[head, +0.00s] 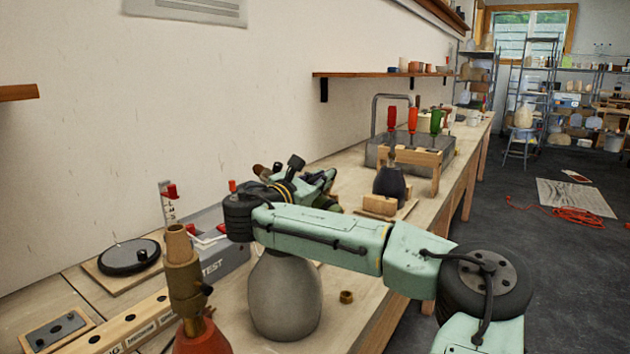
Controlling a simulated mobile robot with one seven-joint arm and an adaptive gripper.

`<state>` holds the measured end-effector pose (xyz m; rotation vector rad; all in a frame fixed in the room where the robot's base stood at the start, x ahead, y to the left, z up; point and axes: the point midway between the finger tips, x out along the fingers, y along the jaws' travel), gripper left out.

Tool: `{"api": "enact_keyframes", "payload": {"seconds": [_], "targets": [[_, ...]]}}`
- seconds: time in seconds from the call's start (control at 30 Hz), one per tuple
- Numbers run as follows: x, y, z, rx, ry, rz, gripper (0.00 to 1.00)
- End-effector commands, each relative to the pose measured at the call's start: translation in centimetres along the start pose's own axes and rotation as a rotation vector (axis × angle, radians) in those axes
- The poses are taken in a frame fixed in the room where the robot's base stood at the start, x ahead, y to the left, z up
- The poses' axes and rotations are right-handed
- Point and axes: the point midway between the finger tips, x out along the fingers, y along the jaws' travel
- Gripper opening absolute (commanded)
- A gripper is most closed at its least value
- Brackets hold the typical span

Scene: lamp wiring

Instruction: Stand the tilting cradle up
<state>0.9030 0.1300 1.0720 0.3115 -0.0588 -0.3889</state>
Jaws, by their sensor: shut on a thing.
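The tilting cradle seems to be the light wooden piece (379,205) on a board near the middle of the bench. A dark, rounded lamp body (390,184) stands right behind it and looks roughly upright. My gripper (326,182) is at the far end of my bent arm, a little left of the cradle in the picture. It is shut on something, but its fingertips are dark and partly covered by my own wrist. I cannot make out what is between them, or whether they touch the cradle.
A large grey vase (285,297) stands below my forearm, with a small brown ring (346,297) beside it. A wooden rack (410,156) with red and green-handled tools stands beyond the cradle. A round black disc (129,256) and grey test box (212,266) are at left.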

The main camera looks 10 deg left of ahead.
Motion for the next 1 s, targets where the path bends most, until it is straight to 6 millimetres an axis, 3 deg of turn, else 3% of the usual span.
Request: {"api": "enact_keyframes", "payload": {"seconds": [0.17, 0.2, 0.5, 0.83, 1.0], "targets": [[0.2, -0.1, 0.3, 0.002, -0.007, -0.004, 0.0], [0.2, -0.1, 0.3, 0.002, -0.007, -0.004, 0.14], [0.2, -0.1, 0.4, 0.003, -0.007, -0.004, 0.33], [-0.3, 0.0, 0.1, 0.002, -0.002, 0.0, 0.33], [-2.6, 0.1, 0.1, 0.002, -0.001, 0.003, 0.33]]}}
